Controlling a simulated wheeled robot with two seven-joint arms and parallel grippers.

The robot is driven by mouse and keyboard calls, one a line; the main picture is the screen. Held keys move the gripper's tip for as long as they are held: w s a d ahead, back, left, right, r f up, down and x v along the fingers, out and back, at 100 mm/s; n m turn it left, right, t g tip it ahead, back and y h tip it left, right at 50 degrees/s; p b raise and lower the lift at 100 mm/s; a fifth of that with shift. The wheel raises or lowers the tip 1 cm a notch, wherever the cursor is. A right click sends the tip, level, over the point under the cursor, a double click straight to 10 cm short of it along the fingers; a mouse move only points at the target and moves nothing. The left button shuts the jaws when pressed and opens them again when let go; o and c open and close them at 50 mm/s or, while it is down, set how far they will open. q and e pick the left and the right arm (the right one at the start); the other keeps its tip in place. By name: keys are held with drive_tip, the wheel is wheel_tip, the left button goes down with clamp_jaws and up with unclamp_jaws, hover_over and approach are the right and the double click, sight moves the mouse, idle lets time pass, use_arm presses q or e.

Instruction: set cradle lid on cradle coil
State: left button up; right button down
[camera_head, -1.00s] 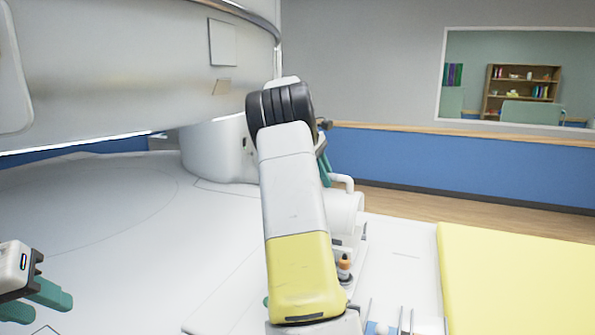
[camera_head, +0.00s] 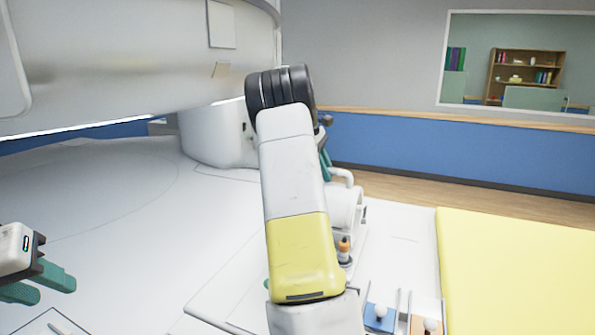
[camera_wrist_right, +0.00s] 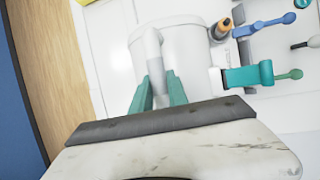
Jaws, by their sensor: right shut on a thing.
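A white, rounded body with a pipe-like handle, which looks like the cradle lid (camera_head: 345,207), stands behind my right forearm in the head view. In the right wrist view its pale handle (camera_wrist_right: 154,55) runs between the teal fingers of my right gripper (camera_wrist_right: 158,90), which is shut on it. The white body (camera_wrist_right: 182,48) shows just beyond the fingers. I cannot tell the cradle coil apart from the lid, nor whether they touch. My left gripper (camera_head: 42,284) is open and empty over the white surface at the far left.
A small orange-topped bottle (camera_head: 344,247) stands close beside the white body. A yellow pad (camera_head: 515,270) lies to the right. The large white machine (camera_head: 130,60) overhangs the left.

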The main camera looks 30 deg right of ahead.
drive_tip(key=shift+f, duration=0.75)
drive_tip(key=c, duration=1.2)
unclamp_jaws()
drive_tip(key=v, duration=0.7)
drive_tip(key=shift+w+a+r, duration=0.1)
drive_tip(key=shift+r, duration=0.2)
drive_tip(key=shift+a, duration=0.1)
